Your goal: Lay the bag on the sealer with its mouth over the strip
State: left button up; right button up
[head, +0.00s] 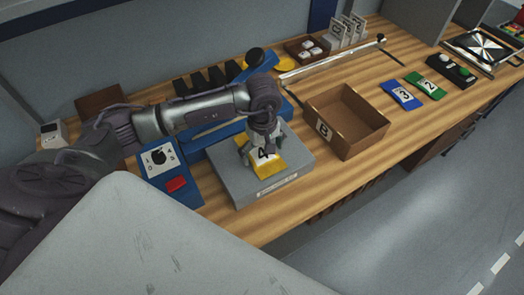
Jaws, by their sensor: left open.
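A yellow bag or packet marked 4 (267,168) lies on a grey raised platform (290,163) with a label on its front edge. The platform stands against the blue sealer (190,188), which has a dial panel and a red button at its left end. A blue bar runs behind the platform. The strip and the bag's mouth are hard to make out behind my arm. My left gripper (262,145) is open, pointing down right above the yellow bag; I cannot tell if it touches. My right gripper is not in view.
An open brown box marked B (348,120) stands right of the platform. A blue packet 3 (404,95) and a green packet 2 (426,86) lie farther right. A long pale bar (330,60), a small brown tray (308,48) and a yellow disc (285,64) are behind.

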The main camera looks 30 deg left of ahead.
pick_arm(q)
jog(key=shift+f, duration=0.15)
jog(key=shift+c, duration=0.3)
jog(key=shift+w, duration=0.1)
jog(key=c, duration=1.1)
